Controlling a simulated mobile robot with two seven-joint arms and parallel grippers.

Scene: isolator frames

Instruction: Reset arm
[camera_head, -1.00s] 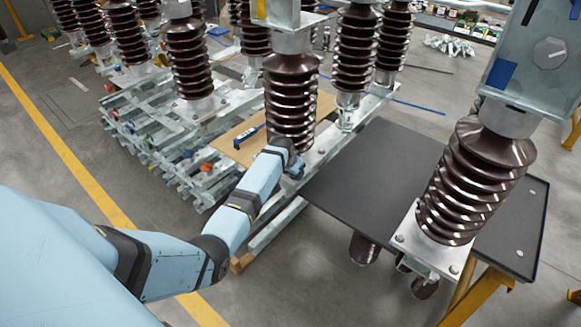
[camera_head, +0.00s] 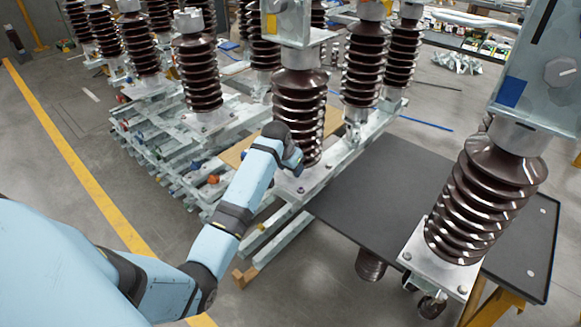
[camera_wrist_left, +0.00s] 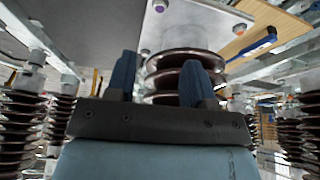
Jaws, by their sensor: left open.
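My left arm (camera_head: 232,215) reaches in from the left in the head view. Its wrist end is in front of the lower part of a brown ribbed insulator (camera_head: 298,105); I cannot tell whether they touch. The left gripper's fingers are mostly hidden there. In the left wrist view, the two blue fingers of my left gripper (camera_wrist_left: 158,82) stand apart with nothing held between them. A ribbed insulator (camera_wrist_left: 180,70) shows behind the fingers. My right gripper is in neither view.
A dark tabletop (camera_head: 370,185) is right of the arm, with a large tilted-looking insulator (camera_head: 485,200) in front of it. More insulators (camera_head: 198,70) stand on metal rails at the left and back. A yellow line (camera_head: 75,160) crosses open floor at left.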

